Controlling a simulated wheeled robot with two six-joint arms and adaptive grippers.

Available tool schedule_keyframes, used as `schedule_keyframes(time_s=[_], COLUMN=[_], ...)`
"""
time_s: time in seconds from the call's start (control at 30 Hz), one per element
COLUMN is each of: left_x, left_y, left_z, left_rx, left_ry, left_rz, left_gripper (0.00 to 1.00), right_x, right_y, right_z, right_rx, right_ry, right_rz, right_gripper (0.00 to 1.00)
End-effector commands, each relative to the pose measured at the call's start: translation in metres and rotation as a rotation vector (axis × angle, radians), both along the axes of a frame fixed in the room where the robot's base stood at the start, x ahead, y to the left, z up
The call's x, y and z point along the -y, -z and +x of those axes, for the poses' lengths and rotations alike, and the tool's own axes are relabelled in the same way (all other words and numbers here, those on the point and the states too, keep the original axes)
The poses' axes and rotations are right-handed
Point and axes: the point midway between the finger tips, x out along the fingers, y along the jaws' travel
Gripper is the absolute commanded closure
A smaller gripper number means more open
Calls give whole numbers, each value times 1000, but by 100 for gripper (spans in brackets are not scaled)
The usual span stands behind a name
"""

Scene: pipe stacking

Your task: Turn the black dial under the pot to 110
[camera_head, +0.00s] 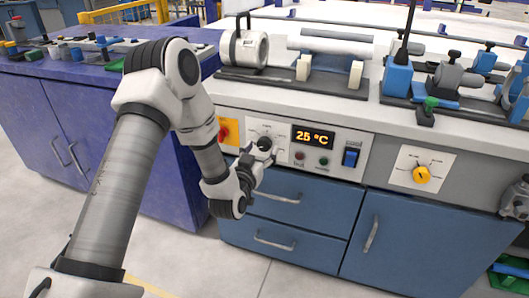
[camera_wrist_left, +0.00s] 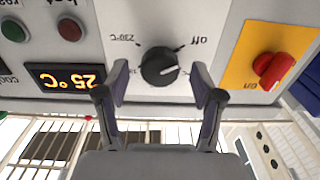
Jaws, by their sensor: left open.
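The black dial (camera_head: 264,143) sits on a white plate on the bench's front panel, left of an orange display (camera_head: 313,137) reading 25 °C. In the left wrist view, which is upside down, the dial (camera_wrist_left: 160,67) has a white line toward the right of the picture, and labels "off" and "230°C" lie around it. My left gripper (camera_head: 258,161) is in front of the panel at the dial. In the wrist view its open fingers (camera_wrist_left: 161,84) stand on either side of the dial; contact cannot be told. A white cylinder (camera_head: 250,48), perhaps the pot, lies on the bench above.
A red knob on a yellow plate (camera_wrist_left: 270,68) is close beside the dial. A blue switch (camera_head: 350,157) and a yellow dial (camera_head: 421,175) are farther right. Blue drawers (camera_head: 284,240) are below. The floor in front is clear.

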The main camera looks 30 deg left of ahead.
Motion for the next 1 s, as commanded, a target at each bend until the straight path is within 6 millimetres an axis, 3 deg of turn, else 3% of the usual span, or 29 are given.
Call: schedule_keyframes(time_s=[0.13, 0.37, 0.53, 0.57, 1.0], left_x=[-3, -4, -4, -4, -4], left_y=[1, 0, 1, 1, -1], left_z=[16, 18, 18, 18, 17], left_rx=[1, -2, -2, -2, -14], left_ry=[1, 1, 1, 1, 2], left_rz=[1, 0, 0, 0, 48], left_gripper=[33, 33, 90, 92, 92], right_x=[0, 0, 0, 0, 0], right_y=[4, 4, 4, 4, -3], right_z=[0, 0, 0, 0, 0], right_rx=[0, 0, 0, 0, 0], right_ry=[0, 0, 0, 0, 0], right_rz=[0, 0, 0, 0, 0], right_gripper=[100, 100, 100, 100, 100])
